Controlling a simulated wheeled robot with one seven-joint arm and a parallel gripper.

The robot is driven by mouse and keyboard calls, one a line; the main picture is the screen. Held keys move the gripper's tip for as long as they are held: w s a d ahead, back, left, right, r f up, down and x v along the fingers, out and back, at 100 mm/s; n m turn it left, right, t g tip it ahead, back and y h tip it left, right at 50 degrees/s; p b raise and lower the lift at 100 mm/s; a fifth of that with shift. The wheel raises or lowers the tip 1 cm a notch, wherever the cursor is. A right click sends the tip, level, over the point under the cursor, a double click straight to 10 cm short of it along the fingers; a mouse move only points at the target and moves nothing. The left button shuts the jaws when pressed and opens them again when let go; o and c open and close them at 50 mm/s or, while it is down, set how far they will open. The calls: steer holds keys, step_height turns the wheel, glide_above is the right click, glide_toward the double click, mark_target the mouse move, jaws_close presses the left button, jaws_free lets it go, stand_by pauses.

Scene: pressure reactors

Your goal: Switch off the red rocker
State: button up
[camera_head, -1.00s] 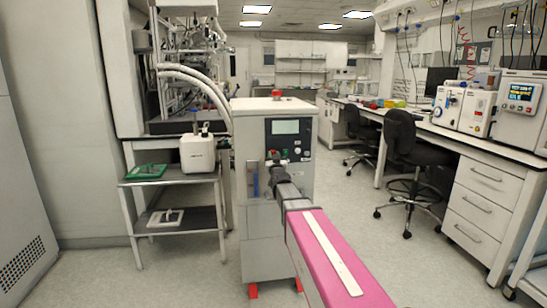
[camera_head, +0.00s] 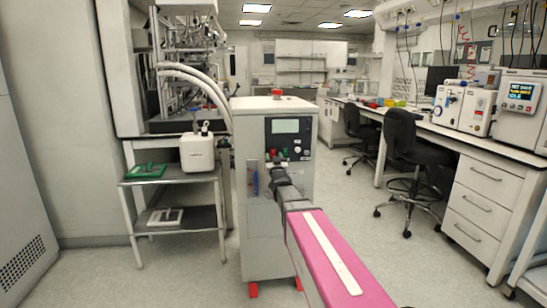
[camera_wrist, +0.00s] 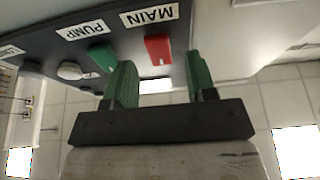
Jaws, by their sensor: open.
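The red rocker (camera_wrist: 158,48) sits on a dark panel, beside an upside-down label reading MAIN, in the wrist view. To its left is a green rocker (camera_wrist: 103,58) labelled PUMP. My gripper (camera_wrist: 161,78) is open, its two green fingers apart with nothing between them. The red rocker lies beyond the fingertips, in line with the gap; I cannot tell whether a finger touches the panel. In the head view, my gripper (camera_head: 278,163) is at the front of the grey-white cabinet (camera_head: 262,215), below its display. It partly hides the switches there.
A two-level trolley (camera_head: 175,180) with a white container (camera_head: 197,152) stands left of the cabinet. White hoses (camera_head: 200,80) curve down behind it. Black chairs (camera_head: 402,135) and a bench with drawers (camera_head: 482,205) are at the right. Floor between cabinet and bench is clear.

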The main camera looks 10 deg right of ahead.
steer(key=v, duration=0.9)
steer(key=shift+f, duration=0.1)
